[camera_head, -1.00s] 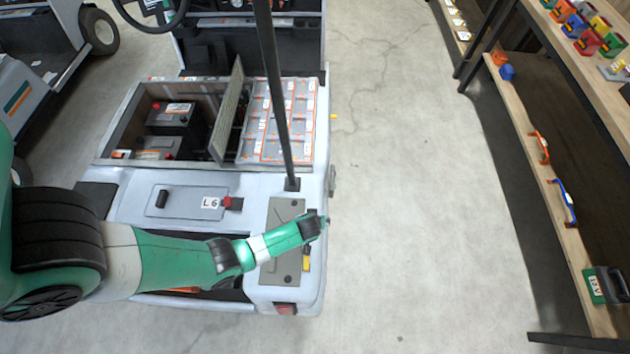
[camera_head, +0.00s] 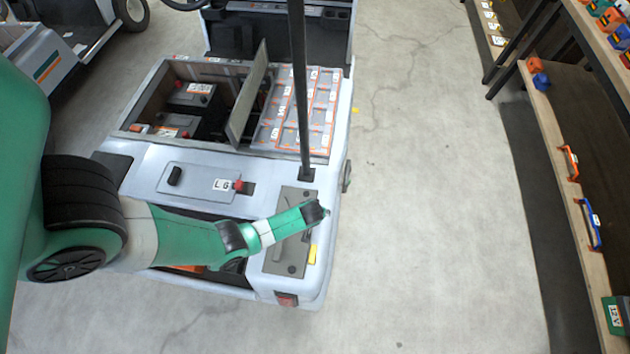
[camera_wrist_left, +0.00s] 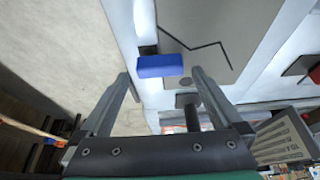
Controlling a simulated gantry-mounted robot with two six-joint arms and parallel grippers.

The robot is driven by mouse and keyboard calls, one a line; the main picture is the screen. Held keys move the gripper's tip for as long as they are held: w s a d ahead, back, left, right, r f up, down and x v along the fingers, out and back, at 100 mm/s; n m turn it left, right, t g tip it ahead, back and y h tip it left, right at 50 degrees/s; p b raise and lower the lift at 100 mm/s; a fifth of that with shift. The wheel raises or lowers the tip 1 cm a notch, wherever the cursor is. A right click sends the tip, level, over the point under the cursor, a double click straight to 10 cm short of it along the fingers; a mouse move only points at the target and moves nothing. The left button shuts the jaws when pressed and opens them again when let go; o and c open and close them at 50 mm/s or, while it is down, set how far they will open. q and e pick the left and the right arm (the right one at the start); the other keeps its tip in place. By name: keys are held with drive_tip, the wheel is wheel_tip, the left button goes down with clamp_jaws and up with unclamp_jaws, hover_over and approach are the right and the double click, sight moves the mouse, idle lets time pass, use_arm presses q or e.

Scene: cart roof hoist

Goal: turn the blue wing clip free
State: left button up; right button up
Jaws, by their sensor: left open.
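The blue wing clip (camera_wrist_left: 162,66) shows in the left wrist view as a short blue bar at the edge of a grey plate (camera_wrist_left: 205,30). My left gripper (camera_wrist_left: 160,74) is open, with one finger on each side of the clip in the picture. The clip appears just beyond the fingertips; I cannot tell whether they touch it. In the head view my left wrist (camera_head: 290,220) is over the plate on the cart's rear corner (camera_head: 285,258). The clip and the jaws cannot be made out there. My right gripper is not in view.
A dark upright post (camera_head: 301,90) rises from the cart close to my left wrist. An open bay with batteries (camera_head: 190,95) lies farther forward. A yellow piece (camera_head: 312,254) sits by the plate. Shelves (camera_head: 560,150) stand at right, across clear floor (camera_head: 430,200).

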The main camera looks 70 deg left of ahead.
use_arm(q)
drive_tip(key=b+x, duration=0.1)
drive_tip(key=x, duration=0.1)
drive_tip(key=shift+w+a+f, duration=0.1)
drive_tip(key=shift+f, duration=0.25)
drive_tip(key=c, duration=1.2)
